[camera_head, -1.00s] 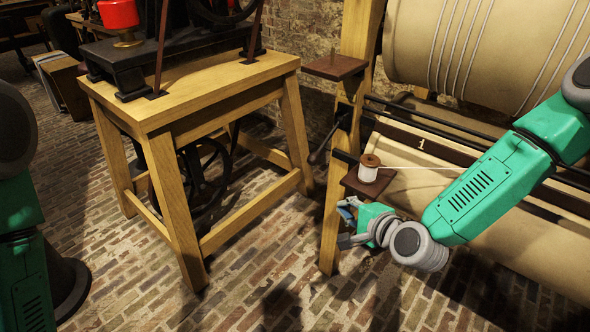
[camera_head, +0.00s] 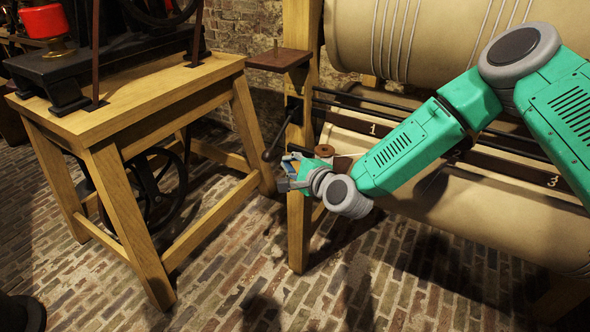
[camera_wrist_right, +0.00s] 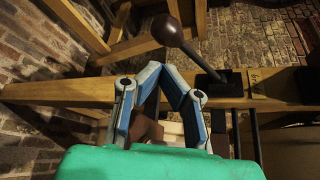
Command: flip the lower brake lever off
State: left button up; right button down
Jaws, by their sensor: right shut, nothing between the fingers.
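The brake lever (camera_head: 278,138) is a dark rod with a round knob, on the wooden post left of the large drums. In the wrist view the lever (camera_wrist_right: 187,45) runs from a dark bracket (camera_wrist_right: 222,84) up and left to its knob. My right gripper (camera_head: 287,176) is shut and empty, just below and to the right of the knob. In the wrist view its blue-grey fingertips (camera_wrist_right: 161,70) meet below the knob, apart from it in the picture; the exact depth gap I cannot tell. My left gripper is out of view.
The wooden post (camera_head: 299,232) stands close to the gripper. A small brown shelf (camera_head: 278,60) juts out above. A wooden table (camera_head: 120,103) stands left, with open brick floor (camera_head: 235,285) between.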

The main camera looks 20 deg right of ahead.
jog(key=shift+b+x, duration=0.45)
jog(key=shift+x, duration=1.85)
jog(key=shift+r, duration=0.2)
jog(key=shift+s+a+r+p, duration=0.15)
jog(key=shift+a+r+p, duration=0.05)
jog(key=shift+r+p, duration=0.1)
jog(key=shift+m, duration=0.3)
notch_tip(320, 180, up, 11)
jog(key=m+g+y+p, duration=0.3)
jog(key=m+g+p, duration=0.1)
jog(key=m+p, duration=0.2)
jog(key=shift+s+a, duration=0.35)
jog(key=shift+a, duration=0.1)
jog(key=shift+r, duration=0.15)
jog(key=shift+d+r+p, duration=0.1)
jog(key=shift+p, duration=0.25)
